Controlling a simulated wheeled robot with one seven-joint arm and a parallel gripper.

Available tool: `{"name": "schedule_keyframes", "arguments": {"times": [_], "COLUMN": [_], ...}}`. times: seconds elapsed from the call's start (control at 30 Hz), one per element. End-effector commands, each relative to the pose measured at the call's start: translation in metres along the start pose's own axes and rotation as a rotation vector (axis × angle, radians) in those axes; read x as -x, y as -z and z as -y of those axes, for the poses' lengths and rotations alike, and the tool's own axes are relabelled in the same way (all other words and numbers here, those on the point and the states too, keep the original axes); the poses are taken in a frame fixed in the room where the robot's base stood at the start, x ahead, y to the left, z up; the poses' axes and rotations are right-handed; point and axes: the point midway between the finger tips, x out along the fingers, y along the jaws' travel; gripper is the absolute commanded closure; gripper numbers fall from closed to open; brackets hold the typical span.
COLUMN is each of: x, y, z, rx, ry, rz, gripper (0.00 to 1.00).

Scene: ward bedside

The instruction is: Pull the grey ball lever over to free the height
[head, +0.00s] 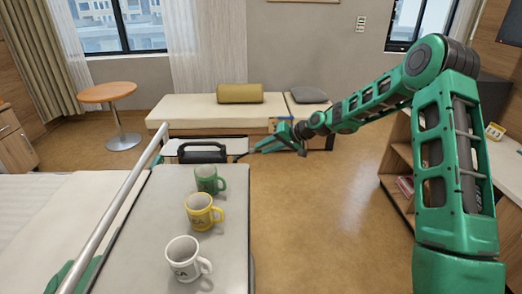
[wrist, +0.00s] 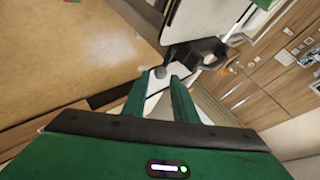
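My gripper (head: 262,148) is at the far right corner of the overbed table (head: 137,221). In the wrist view its two green fingers (wrist: 161,77) stand apart with a gap between them. The small dark grey ball (wrist: 161,72) of the lever shows at that gap, near the fingertips. I cannot tell whether a finger touches it. In the head view the lever is a thin dark piece (head: 239,157) at the table's far end, and its ball is too small to make out. A black handle-shaped part (head: 203,152) is beside it, also in the wrist view (wrist: 196,54).
A green mug (head: 207,179), a yellow mug (head: 200,211) and a white mug (head: 184,259) stand on the tabletop. A metal rail (head: 120,205) runs along the bed side. A bench (head: 190,109) is behind. The floor (head: 310,220) right of the table is clear.

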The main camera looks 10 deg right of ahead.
Motion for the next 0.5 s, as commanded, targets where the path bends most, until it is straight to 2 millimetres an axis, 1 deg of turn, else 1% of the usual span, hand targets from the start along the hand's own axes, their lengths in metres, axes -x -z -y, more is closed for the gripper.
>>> {"name": "schedule_keyframes", "arguments": {"times": [0.5], "x": [0.031], "y": [0.0], "z": [-0.007], "rx": [0.0], "ry": [-0.001], "rz": [-0.002], "gripper": [0.74]}}
